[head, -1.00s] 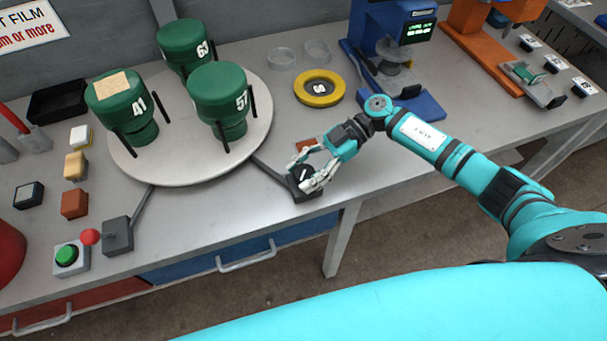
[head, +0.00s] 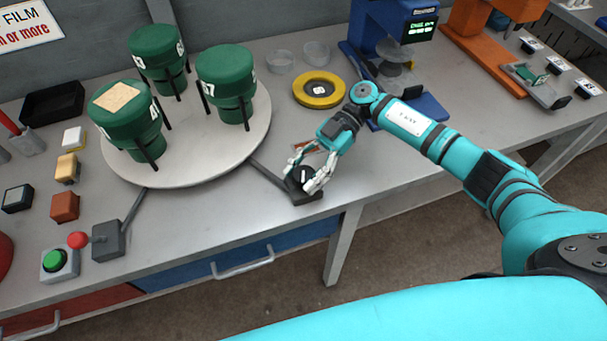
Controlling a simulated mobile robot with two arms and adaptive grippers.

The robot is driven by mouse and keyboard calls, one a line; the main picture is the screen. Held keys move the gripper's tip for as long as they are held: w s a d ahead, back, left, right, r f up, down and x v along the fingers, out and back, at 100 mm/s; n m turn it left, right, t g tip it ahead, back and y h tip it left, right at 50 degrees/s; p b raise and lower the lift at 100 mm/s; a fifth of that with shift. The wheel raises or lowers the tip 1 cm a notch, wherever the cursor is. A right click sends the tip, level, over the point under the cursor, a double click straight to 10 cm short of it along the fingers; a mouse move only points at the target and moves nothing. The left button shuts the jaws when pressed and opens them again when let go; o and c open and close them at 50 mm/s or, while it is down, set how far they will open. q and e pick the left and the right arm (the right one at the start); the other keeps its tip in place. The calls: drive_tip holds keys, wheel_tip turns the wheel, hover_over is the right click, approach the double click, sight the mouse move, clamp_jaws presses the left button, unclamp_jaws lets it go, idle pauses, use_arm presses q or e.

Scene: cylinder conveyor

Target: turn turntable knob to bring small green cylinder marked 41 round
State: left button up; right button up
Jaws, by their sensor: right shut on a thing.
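The green cylinder marked 41 (head: 128,118), with a tan patch on its lid, stands at the front left of the round pale turntable (head: 190,165). Its number faces right of front. The green cylinder marked 57 (head: 228,82) stands at the right, its number partly turned away to the left. The green cylinder marked 63 (head: 157,52) stands at the back. Dark upright posts stand by each cylinder. My right gripper (head: 312,182) is shut on the black turntable knob (head: 301,176), right of the turntable on a dark base. My left gripper is out of view.
A green button box (head: 57,263) and a dark box with a red-ended lever (head: 108,242) stand at the front left. A yellow ring dish (head: 319,90), glass dishes (head: 280,62) and a blue machine (head: 405,60) stand behind my right arm.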

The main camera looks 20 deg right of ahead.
drive_tip(key=shift+n+g+h+b, duration=1.2)
drive_tip(key=shift+n+g+b, duration=0.55)
drive_tip(key=shift+b, duration=0.5)
idle(2.5)
drive_tip(key=o, duration=1.2)
drive_tip(key=shift+c, duration=0.2)
drive_tip(key=shift+v, duration=3.8)
drive_tip(key=shift+a, duration=0.1)
